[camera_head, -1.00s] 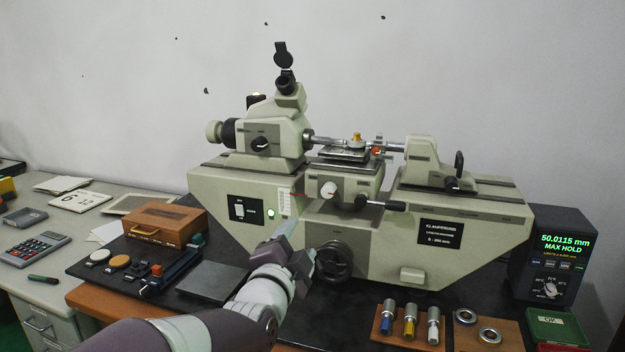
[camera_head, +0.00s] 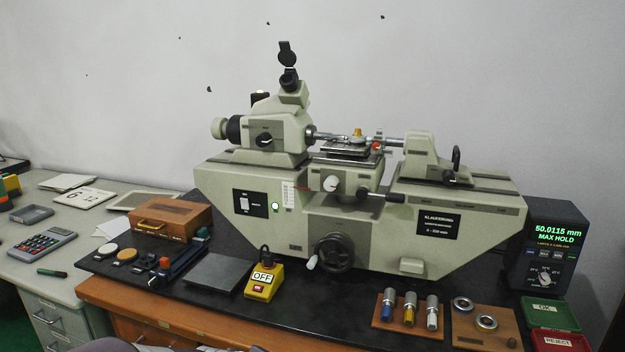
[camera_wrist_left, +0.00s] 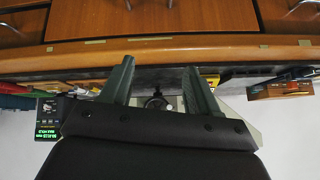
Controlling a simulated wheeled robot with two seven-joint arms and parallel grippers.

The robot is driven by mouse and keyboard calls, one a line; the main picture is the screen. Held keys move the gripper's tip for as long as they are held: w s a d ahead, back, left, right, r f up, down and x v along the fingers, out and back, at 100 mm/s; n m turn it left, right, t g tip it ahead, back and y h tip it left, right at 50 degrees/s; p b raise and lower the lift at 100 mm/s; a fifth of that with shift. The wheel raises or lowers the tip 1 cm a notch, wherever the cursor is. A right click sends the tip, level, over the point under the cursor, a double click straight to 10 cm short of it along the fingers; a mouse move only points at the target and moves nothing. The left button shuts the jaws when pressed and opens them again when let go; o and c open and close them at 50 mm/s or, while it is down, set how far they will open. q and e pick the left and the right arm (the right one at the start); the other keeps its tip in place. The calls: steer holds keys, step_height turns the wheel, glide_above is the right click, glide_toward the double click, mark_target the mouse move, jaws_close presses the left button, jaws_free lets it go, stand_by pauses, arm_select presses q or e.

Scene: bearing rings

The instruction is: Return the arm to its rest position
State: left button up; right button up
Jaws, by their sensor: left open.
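My left gripper (camera_wrist_left: 158,85) shows in the left wrist view with its two fingers apart and nothing between them. It points at the front edge of the bench, with wooden drawers (camera_wrist_left: 160,18) at the top of that view. In the head view the gripper is out of sight; only a small piece of my arm shows at the bottom edge. The pale green measuring machine (camera_head: 365,228) stands on the dark bench top, clear of my arm. My right gripper is in neither view.
A yellow OFF box (camera_head: 264,280), a wooden case (camera_head: 172,216) and a grey plate (camera_head: 217,274) lie left of the machine. Plug gauges on a board (camera_head: 408,312), rings on another board (camera_head: 484,325), a green tray (camera_head: 549,312) and a digital display (camera_head: 553,250) are right.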

arm_select(q)
steer(key=s+a+f+n+g+y, duration=0.1)
steer(key=s+a+f+n+g, duration=0.3)
steer(key=s, duration=0.4)
steer(key=s+a+f+n+g+y, duration=0.1)
steer(key=s+a+f+g, duration=0.15)
steer(key=s+a, duration=0.35)
step_height(320, 180, up, 12)
steer(key=p, duration=1.2)
steer(key=shift+s+f+n, duration=0.15)
steer(key=shift+s+n, duration=0.15)
steer(key=shift+n, duration=0.1)
